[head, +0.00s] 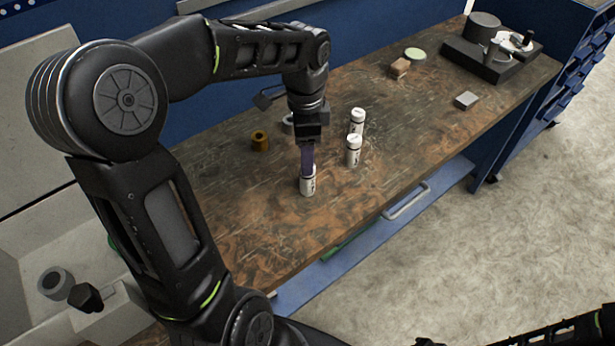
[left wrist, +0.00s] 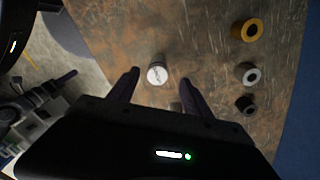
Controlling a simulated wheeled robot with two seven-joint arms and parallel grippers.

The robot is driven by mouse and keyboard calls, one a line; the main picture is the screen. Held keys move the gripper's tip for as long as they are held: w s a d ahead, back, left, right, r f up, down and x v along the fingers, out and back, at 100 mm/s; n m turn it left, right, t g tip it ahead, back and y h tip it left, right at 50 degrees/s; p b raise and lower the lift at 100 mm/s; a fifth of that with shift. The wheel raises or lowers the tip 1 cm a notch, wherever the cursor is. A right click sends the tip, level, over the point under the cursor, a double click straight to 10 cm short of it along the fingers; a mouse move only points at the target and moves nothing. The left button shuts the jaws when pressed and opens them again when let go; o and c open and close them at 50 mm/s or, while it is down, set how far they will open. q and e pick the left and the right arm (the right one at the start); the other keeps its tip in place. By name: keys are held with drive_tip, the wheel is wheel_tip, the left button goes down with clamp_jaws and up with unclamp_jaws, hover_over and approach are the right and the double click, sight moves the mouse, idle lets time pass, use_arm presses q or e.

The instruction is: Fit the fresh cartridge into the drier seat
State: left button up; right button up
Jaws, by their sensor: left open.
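I cannot tell which is the fresh one. My left gripper (head: 307,168) points down over the front cartridge, its fingers overlapping the cartridge's top. In the left wrist view, the open fingers (left wrist: 158,92) have a white cartridge top (left wrist: 157,74) between and beyond them. A second pale shape is partly hidden by the gripper body. I cannot make out the drier seat with certainty.
A brass ring (head: 260,140) lies left of the cartridges; grey (left wrist: 248,73) and black (left wrist: 245,104) rings show in the left wrist view. A dark-based device (head: 480,62), a green disc (head: 415,54), a brown block (head: 400,68) and a grey block (head: 466,100) lie farther back.

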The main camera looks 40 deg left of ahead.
sight(308, 179)
use_arm(q)
drive_tip(key=shift+d+f+p, duration=0.2)
drive_tip(key=shift+f+p, duration=0.3)
drive_tip(key=shift+f, duration=2.1)
clamp_jaws()
